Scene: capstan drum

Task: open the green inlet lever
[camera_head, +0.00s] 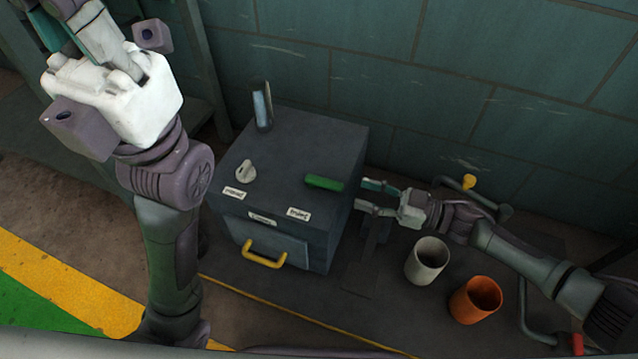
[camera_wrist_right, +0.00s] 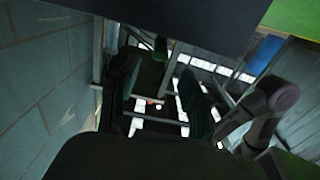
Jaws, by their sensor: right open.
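The green inlet lever (camera_head: 324,183) is a short flat green bar lying on the top right part of a dark box (camera_head: 300,140). My right gripper (camera_head: 362,194) is open and empty just right of the box's right side, its fingers pointing left towards the lever with a small gap seen between. In the right wrist view its two fingers (camera_wrist_right: 160,92) are apart, with a dark surface across the top; I cannot make out the lever there for sure. My left gripper (camera_head: 92,28) is at the upper left, away from the box, cut off by the picture's top edge.
The box also has a white knob (camera_head: 246,171), an upright plate (camera_head: 263,105) and a yellow drawer handle (camera_head: 264,254). A white cup (camera_head: 428,261) and an orange cup (camera_head: 475,299) stand below my right forearm. A tiled wall (camera_head: 440,70) is behind.

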